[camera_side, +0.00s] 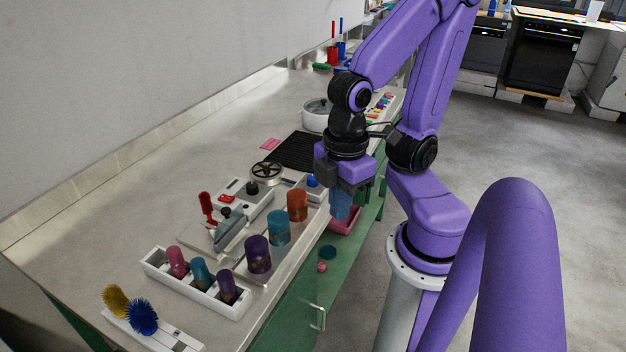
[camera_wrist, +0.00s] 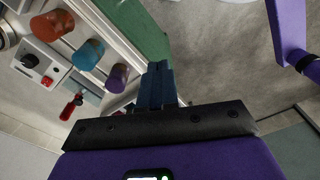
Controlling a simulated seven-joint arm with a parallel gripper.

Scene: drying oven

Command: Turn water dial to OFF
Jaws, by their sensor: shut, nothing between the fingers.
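My gripper (camera_side: 342,203) hangs off the front edge of the worktop, fingers pointing down and shut with nothing between them. It also shows in the wrist view (camera_wrist: 158,85). No label reads as water, so I cannot tell which control is the water dial. A small white box with a blue knob (camera_side: 312,181) stands left of my gripper, close to it and apart. Farther left, a white panel carries a black knob (camera_side: 252,188) and a red switch (camera_side: 227,198). The wrist view shows a black knob (camera_wrist: 29,60) and red switch (camera_wrist: 46,81) at left.
Orange (camera_side: 297,205), teal (camera_side: 279,228) and purple (camera_side: 258,254) cylinders stand along the front edge. A rack (camera_side: 233,308) with several coloured items and a tray of brushes (camera_side: 160,330) lie nearer. A black mat (camera_side: 300,150) and pot (camera_side: 318,117) are behind. The floor at right is open.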

